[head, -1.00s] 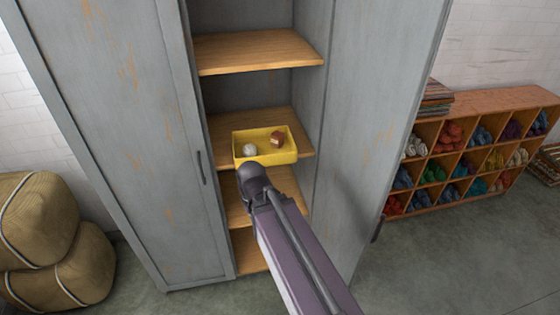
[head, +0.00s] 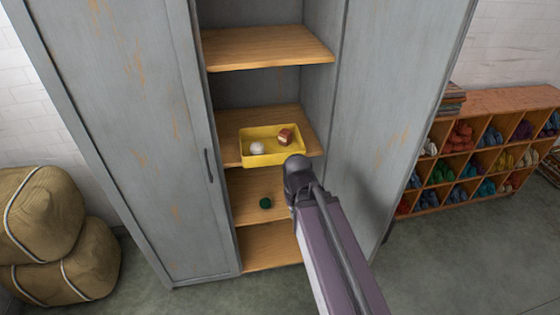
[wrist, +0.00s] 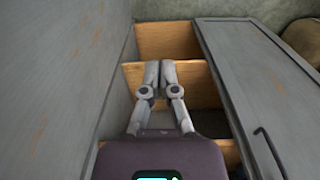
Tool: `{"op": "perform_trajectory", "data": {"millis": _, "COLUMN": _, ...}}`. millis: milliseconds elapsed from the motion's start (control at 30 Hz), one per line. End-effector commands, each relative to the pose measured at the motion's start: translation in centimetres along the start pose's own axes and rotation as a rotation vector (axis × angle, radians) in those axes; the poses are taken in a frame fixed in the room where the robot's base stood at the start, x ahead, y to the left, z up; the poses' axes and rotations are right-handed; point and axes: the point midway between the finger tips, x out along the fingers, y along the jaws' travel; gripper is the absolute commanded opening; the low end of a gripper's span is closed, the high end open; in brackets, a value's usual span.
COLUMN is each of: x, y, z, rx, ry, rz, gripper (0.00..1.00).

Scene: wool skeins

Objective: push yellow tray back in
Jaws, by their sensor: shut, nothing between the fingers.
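The yellow tray (head: 281,157) sits on a middle wooden shelf (head: 229,155) of the grey cabinet in the head view. Its front reaches slightly past the shelf's front edge. It holds a white ball (head: 256,148) and a reddish-brown block (head: 285,136). My arm's end is in front of and below the tray's right corner, and it hides my gripper in the head view. In the wrist view my gripper (wrist: 160,66) is shut and empty, pointing toward the cabinet shelves. The tray is not visible in the wrist view; contact cannot be told.
A dark green ball (head: 265,203) lies on the shelf below. The left cabinet door (head: 120,130) and a grey panel on the right (head: 390,110) flank the opening. A cubby rack of wool (head: 490,150) stands right, stacked bales (head: 50,230) left. Floor in front is clear.

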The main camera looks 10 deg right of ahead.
Motion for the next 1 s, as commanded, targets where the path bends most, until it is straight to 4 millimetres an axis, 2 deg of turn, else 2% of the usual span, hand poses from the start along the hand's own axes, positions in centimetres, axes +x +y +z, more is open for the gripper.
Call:
{"op": "perform_trajectory", "data": {"millis": 167, "x": -0.3, "y": 0.0, "z": -0.7, "rx": 0.000, "ry": 0.008, "rz": 0.000, "gripper": 0.00}}
{"op": "perform_trajectory", "data": {"millis": 267, "x": -1.1, "y": 0.0, "z": -2.2, "rx": -0.002, "ry": 0.028, "rz": -0.001, "gripper": 0.00}}
{"op": "perform_trajectory", "data": {"millis": 367, "x": -2.3, "y": -0.3, "z": -4.9, "rx": 0.000, "ry": 0.064, "rz": -0.002, "gripper": 0.00}}
{"op": "perform_trajectory", "data": {"millis": 600, "x": -6.0, "y": -0.2, "z": -13.4, "rx": -0.008, "ry": 0.190, "rz": -0.004, "gripper": 0.00}}
{"op": "perform_trajectory", "data": {"millis": 733, "x": -7.5, "y": -0.1, "z": -17.1, "rx": -0.012, "ry": 0.250, "rz": -0.004, "gripper": 0.00}}
{"op": "perform_trajectory", "data": {"millis": 833, "x": -8.2, "y": 0.0, "z": -18.7, "rx": -0.013, "ry": 0.278, "rz": -0.004, "gripper": 0.00}}
{"op": "perform_trajectory", "data": {"millis": 1000, "x": -8.3, "y": 0.0, "z": -19.3, "rx": -0.015, "ry": 0.294, "rz": -0.004, "gripper": 0.00}}
